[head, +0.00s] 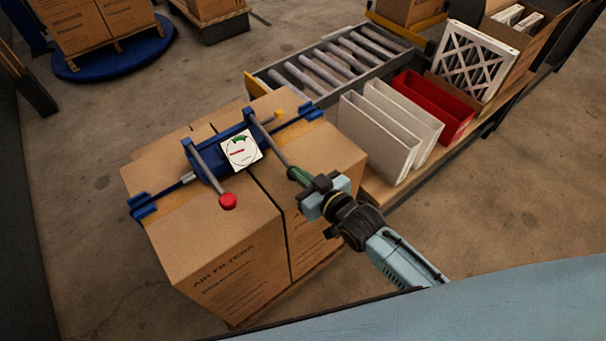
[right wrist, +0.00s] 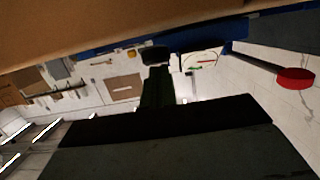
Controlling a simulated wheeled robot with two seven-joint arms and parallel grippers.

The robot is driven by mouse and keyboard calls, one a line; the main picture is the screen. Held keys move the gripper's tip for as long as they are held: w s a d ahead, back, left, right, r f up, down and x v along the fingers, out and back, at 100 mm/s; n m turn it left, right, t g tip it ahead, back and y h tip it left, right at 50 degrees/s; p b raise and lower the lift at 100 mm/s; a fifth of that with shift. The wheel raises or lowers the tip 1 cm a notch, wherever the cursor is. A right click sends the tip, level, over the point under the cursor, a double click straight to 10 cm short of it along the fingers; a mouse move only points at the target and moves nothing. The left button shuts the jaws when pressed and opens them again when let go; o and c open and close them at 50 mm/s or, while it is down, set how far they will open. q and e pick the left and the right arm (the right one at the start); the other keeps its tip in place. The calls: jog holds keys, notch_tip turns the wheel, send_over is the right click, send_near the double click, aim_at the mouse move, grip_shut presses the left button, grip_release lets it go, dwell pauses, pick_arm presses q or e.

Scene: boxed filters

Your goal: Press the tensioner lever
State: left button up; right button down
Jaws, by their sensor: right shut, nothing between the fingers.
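The blue tensioner (head: 205,168) lies across the top of the large carton. A grey lever with a red knob (head: 228,201) points toward the front. A second grey lever (head: 268,138) slants down to the right, its lower end at my right gripper (head: 299,176). A white dial (head: 241,151) with a green arc and a red needle sits between the levers. My right gripper is shut and empty; whether its fingertips touch the second lever I cannot tell. My left gripper is not in view.
The carton (head: 215,250) reads "AIR FILTERS". To its right, a bench holds white filter panels (head: 375,135), a red bin (head: 432,105) and a lattice-faced filter (head: 470,60). A roller conveyor (head: 335,65) is behind. A yellow knob (head: 277,114) is by the tensioner.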

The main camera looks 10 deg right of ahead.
jog(key=shift+s+a+f+g+p, duration=0.1)
jog(key=shift+s+f+g+p, duration=0.25)
jog(key=shift+p, duration=0.2)
jog(key=r+p, duration=0.4)
jog(key=r, duration=0.1)
jog(key=shift+s+d, duration=0.35)
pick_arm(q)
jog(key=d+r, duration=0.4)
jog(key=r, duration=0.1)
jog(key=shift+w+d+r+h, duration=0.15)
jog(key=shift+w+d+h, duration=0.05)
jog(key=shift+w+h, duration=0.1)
pick_arm(e)
jog(key=s+d+f, duration=0.1)
jog(key=s+d, duration=0.3)
jog(key=s, duration=0.5)
jog(key=shift+w+d+f, duration=0.1)
